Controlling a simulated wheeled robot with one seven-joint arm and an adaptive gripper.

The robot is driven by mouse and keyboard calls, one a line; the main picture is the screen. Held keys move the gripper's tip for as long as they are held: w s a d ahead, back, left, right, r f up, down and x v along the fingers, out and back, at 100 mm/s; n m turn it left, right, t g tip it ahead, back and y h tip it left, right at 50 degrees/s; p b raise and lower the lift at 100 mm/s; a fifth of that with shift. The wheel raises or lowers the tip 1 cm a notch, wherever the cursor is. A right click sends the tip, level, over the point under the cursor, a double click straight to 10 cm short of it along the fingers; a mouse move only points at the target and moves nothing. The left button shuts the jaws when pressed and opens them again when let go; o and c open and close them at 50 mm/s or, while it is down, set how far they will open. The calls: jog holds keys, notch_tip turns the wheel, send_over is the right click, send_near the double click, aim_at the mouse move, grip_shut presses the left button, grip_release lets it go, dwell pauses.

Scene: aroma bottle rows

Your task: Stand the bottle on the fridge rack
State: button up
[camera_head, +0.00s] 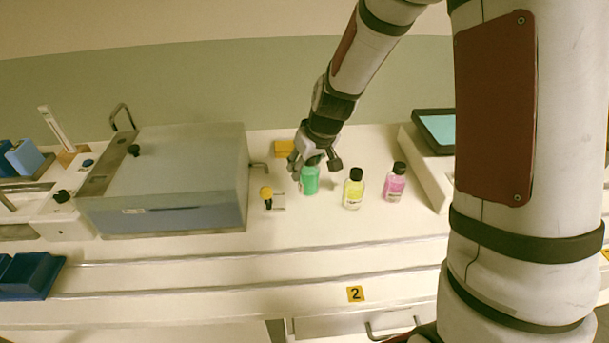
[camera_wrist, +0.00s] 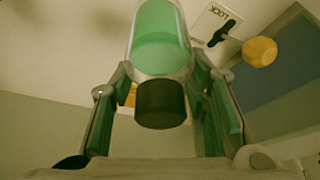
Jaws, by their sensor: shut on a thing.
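A green bottle (camera_head: 310,181) with a dark cap is at my gripper (camera_head: 314,162) on the white bench, right of the big grey box. My gripper is shut on this bottle near its capped top. In the wrist view the green bottle (camera_wrist: 160,40) and its black cap (camera_wrist: 160,104) sit between the two fingers of my gripper (camera_wrist: 165,95). Whether the bottle's base touches the bench is hard to tell. No fridge rack can be made out in either view.
A yellow bottle (camera_head: 354,190) and a pink bottle (camera_head: 395,184) stand close on the right. A grey box (camera_head: 165,180) and a yellow knob (camera_head: 266,193) by a lock plate are on the left. A screen device (camera_head: 436,130) is at the right.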

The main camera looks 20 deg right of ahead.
aim_at(305, 174)
jog(key=shift+w+f+b, duration=0.15)
jog(key=shift+f+b, duration=1)
jog(key=shift+f, duration=0.65)
jog(key=shift+f, duration=0.15)
jog(key=o, duration=1.2)
jog(key=shift+o, duration=0.6)
